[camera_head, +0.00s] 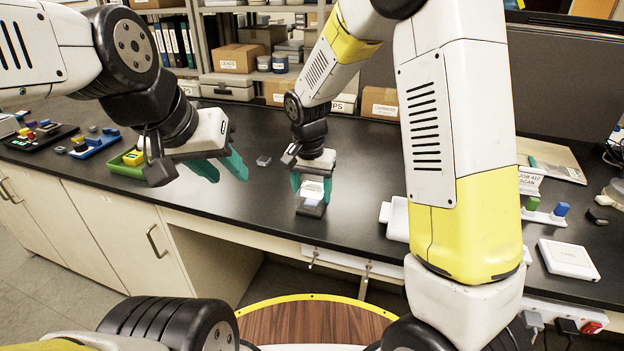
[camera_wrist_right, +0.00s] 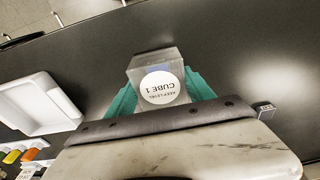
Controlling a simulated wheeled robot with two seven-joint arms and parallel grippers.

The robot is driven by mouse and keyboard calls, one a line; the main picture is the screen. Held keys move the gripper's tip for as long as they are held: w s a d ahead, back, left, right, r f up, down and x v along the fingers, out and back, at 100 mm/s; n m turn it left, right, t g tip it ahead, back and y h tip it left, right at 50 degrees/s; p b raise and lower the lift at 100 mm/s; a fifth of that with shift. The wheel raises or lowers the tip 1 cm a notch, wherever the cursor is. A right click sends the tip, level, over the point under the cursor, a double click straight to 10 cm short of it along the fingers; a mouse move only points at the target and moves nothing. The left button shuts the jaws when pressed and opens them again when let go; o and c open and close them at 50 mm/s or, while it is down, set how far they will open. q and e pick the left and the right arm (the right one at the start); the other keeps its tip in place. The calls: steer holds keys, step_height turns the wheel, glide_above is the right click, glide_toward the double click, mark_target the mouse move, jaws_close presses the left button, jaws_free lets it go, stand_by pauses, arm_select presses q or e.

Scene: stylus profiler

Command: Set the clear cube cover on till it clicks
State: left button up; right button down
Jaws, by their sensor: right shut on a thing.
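The clear cube cover (camera_head: 314,192) has a round white label reading "CUBE 1, KEEP LEVEL" in the right wrist view (camera_wrist_right: 161,88). My right gripper (camera_head: 311,186) is shut on it, one teal finger on each side. A small dark base (camera_head: 311,210) shows directly under the cover on the black bench. Something pale blue shows through the clear wall. I cannot tell whether the cover is seated on the base or just above it. My left gripper (camera_head: 219,166) is open and empty, raised over the bench to the left.
A small grey block (camera_head: 263,160) lies on the bench behind and left of the cover. A white tray (camera_head: 396,218) lies to the right, partly behind my right arm. A green tray (camera_head: 127,163) and other trays stand far left. The bench's front edge is close to the base.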

mark_target(312, 190)
steer(key=shift+f, duration=0.2)
stand_by(0.4)
steer(key=shift+c, duration=1.4)
jaws_free()
steer(key=shift+c, duration=0.5)
steer(key=shift+r, duration=3.55)
steer(key=shift+r, duration=0.1)
step_height(312, 190, up, 7)
steer(key=s+d+r+n+t+y, duration=0.1)
steer(key=s+d+r+n+y, duration=0.1)
steer(key=s+d+r, duration=0.45)
steer(key=s+d+n+t, duration=0.1)
steer(key=s+d+t, duration=0.1)
steer(key=s+d, duration=0.2)
steer(key=s+d+f+n+t, duration=0.1)
steer(key=s+d, duration=0.2)
steer(key=s, duration=0.6)
steer(key=shift+d+t+y, duration=0.3)
steer(key=shift+d+t, duration=0.05)
steer(key=shift+t, duration=0.05)
